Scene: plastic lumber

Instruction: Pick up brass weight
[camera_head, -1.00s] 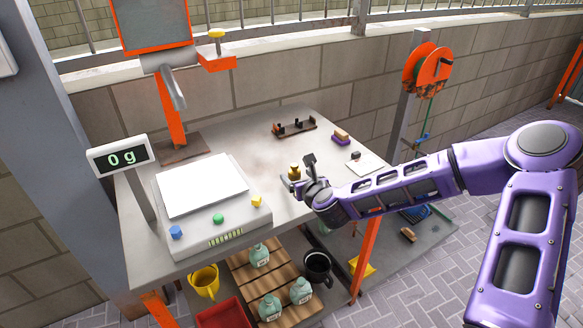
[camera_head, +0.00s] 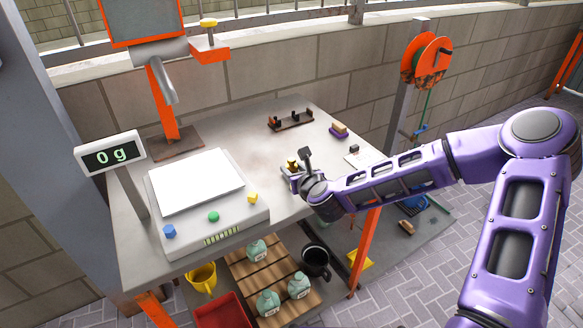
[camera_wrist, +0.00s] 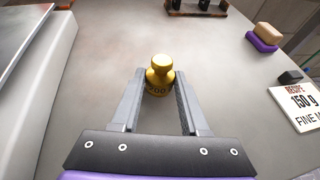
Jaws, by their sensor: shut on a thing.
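The brass weight (camera_head: 291,163) stands upright on the grey table, right of the scale. In the wrist view the weight (camera_wrist: 160,74) has a round knob and dark digits on its body. My gripper (camera_wrist: 160,88) has one finger on each side of its body and is shut on it. In the head view my gripper (camera_head: 293,172) is low at the tabletop, and its fingers partly hide the weight's lower part. I see no clear gap between the weight and the table.
The scale (camera_head: 205,200) with a white plate stands left; its display (camera_head: 110,156) reads 0 g. A dark rack (camera_head: 290,120) and a sponge on a purple block (camera_head: 339,130) lie behind. A recipe card (camera_wrist: 305,105) reading 150 g lies right. Bare table surrounds the weight.

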